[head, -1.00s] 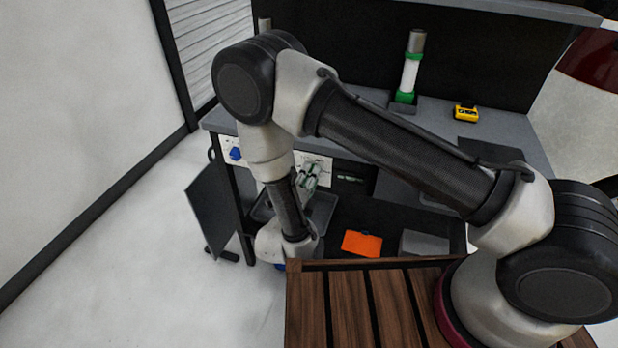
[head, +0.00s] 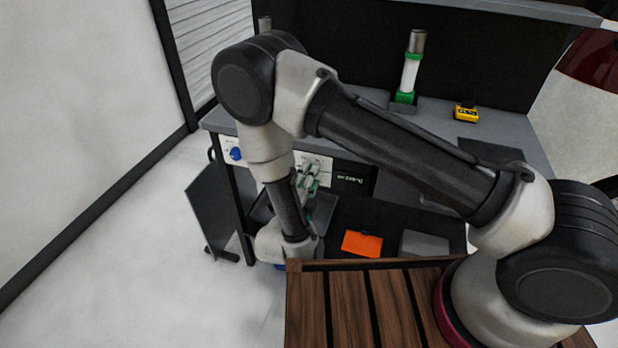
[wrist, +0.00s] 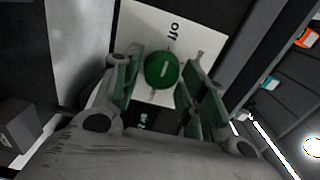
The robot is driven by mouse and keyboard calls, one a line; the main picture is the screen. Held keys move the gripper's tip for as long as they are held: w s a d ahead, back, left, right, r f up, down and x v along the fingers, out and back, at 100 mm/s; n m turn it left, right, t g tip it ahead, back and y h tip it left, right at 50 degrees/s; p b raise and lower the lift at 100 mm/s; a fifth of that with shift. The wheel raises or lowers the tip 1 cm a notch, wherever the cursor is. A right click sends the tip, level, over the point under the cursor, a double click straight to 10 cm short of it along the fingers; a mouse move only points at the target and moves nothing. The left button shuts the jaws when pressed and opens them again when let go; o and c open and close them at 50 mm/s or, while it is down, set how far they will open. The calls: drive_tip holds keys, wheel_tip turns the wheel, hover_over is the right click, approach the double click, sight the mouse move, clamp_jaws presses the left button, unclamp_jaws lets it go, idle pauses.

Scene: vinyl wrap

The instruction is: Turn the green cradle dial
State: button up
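The green dial (wrist: 164,70) is round with a pale mark across its face. It sits on a white plate (wrist: 150,28) with the word "off" printed above it in the wrist view. My gripper (wrist: 161,80) is open, with one green-padded finger to each side of the dial. A gap shows between each finger and the dial; I cannot tell whether the fingertips reach its depth. In the head view my gripper (head: 309,180) is in front of the white panel under the counter and hides the dial.
A blue knob (head: 235,153) is on the panel to the left. A green cradle (head: 404,98) holding a white roll and a yellow device (head: 465,112) stand on the counter (head: 520,130). An orange box (head: 361,243) lies on the dark lower shelf.

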sight(309, 150)
drive_tip(key=shift+o, duration=0.7)
wheel_tip(309, 150, up, 10)
drive_tip(key=shift+r, duration=0.1)
drive_tip(key=shift+s, duration=0.1)
